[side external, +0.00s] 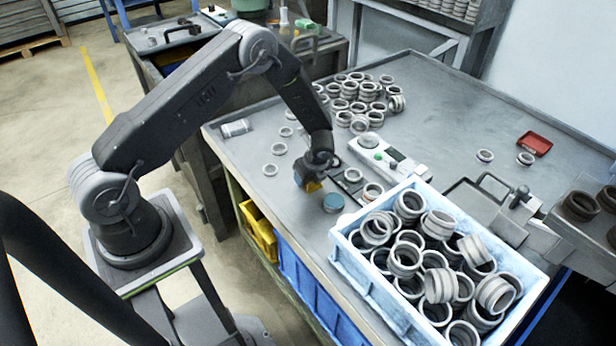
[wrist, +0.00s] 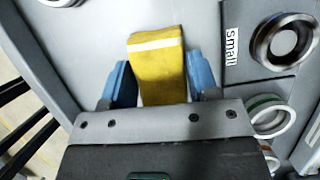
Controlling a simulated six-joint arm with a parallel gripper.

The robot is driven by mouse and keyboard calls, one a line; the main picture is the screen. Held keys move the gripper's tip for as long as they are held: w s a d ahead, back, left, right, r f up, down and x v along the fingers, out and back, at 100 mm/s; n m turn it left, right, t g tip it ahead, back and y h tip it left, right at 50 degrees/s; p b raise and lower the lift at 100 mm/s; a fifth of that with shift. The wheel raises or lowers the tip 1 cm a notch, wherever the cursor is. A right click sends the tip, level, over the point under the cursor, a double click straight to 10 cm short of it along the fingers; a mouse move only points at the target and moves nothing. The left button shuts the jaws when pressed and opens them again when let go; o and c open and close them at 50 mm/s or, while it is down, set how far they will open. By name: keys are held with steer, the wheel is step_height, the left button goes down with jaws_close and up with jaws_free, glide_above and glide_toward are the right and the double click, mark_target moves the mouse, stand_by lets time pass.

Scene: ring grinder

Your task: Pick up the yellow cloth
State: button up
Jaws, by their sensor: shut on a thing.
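The yellow cloth (wrist: 158,72) has a white stripe near its far end. In the wrist view it sits between the two blue fingers of my gripper (wrist: 160,85), which is shut on it. In the side view a small patch of the cloth (side external: 312,187) shows under my gripper (side external: 309,178), low over the metal table near its front edge. Whether the cloth touches the table cannot be told.
A light blue crate (side external: 345,248) full of metal rings stands to the right. A "small" label (wrist: 232,46) lies by a ring (wrist: 282,42). Many rings (side external: 360,105) are piled behind.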

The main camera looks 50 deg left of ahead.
steer(key=r, duration=0.4)
steer(key=shift+s+a+r, duration=0.25)
steer(key=shift+s+a, duration=0.05)
steer(key=shift+a, duration=0.1)
steer(key=s+a+r, duration=0.6)
steer(key=s+a, duration=0.1)
steer(key=a, duration=0.1)
steer(key=shift+r, duration=0.15)
steer(key=shift+s, duration=0.1)
